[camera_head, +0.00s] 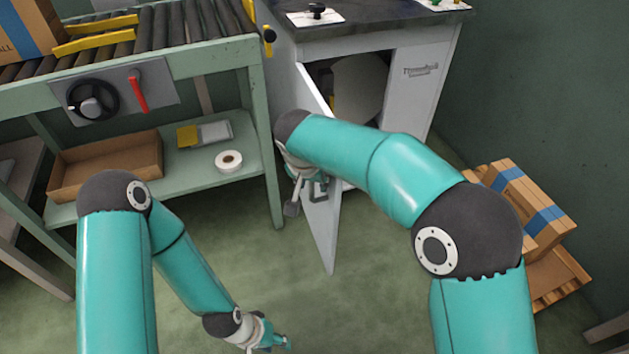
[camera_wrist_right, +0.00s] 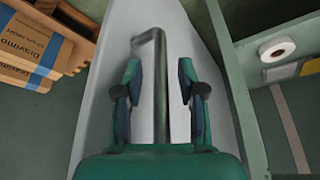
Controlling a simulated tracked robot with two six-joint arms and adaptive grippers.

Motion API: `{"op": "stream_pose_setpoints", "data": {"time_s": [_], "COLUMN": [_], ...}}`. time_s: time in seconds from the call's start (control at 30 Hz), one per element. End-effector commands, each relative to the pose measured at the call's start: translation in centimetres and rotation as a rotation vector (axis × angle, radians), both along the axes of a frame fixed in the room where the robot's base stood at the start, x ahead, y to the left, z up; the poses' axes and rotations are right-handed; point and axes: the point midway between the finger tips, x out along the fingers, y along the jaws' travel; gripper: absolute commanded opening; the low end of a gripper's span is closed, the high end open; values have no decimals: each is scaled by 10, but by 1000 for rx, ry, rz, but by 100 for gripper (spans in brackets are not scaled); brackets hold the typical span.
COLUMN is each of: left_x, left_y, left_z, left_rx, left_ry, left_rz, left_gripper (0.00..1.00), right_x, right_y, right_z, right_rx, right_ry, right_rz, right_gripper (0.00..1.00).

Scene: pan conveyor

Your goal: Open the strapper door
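The strapper (camera_head: 415,75) is a pale grey cabinet with a dark top at the back middle. Its door (camera_head: 322,235) stands partly open, swung out toward me, and the dark inside shows behind it. In the right wrist view the door (camera_wrist_right: 205,70) fills the middle, with its grey bar handle (camera_wrist_right: 160,90) running between the fingers of my right gripper (camera_wrist_right: 160,88). Those fingers are apart, with a gap on each side of the handle. In the head view my right gripper (camera_head: 306,192) is at the door, partly hidden by its arm. My left gripper (camera_head: 272,347) hangs low at the bottom; its fingers are unclear.
A green conveyor frame (camera_head: 262,130) with a lower shelf stands left of the door, holding an open carton (camera_head: 110,168) and a white tape roll (camera_head: 229,160). Strapped boxes (camera_head: 530,210) sit on a pallet (camera_head: 560,280) at right. Floor before the door is clear.

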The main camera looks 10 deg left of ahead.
Motion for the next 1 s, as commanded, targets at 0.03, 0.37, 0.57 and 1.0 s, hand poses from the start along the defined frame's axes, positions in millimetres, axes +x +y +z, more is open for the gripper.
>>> {"op": "stream_pose_setpoints", "data": {"time_s": [0.03, 0.37, 0.57, 1.0], "left_x": [0, 0, 0, 0], "left_y": [0, 0, 0, 0], "left_z": [0, 1, 1, 0], "left_rx": [0, 0, 0, 0], "left_ry": [0, 0, 0, 0], "left_rz": [0, 0, 0, 0], "left_gripper": [40, 40, 40, 40], "right_x": [0, -3, -16, -40], "right_y": [0, 1, 3, 6], "right_z": [0, 14, 48, 107], "right_rx": [0, 2, 4, 1], "right_ry": [-1, -5, -7, -1], "right_rz": [-1, 0, 0, -1], "right_gripper": [39, 39, 39, 39]}}
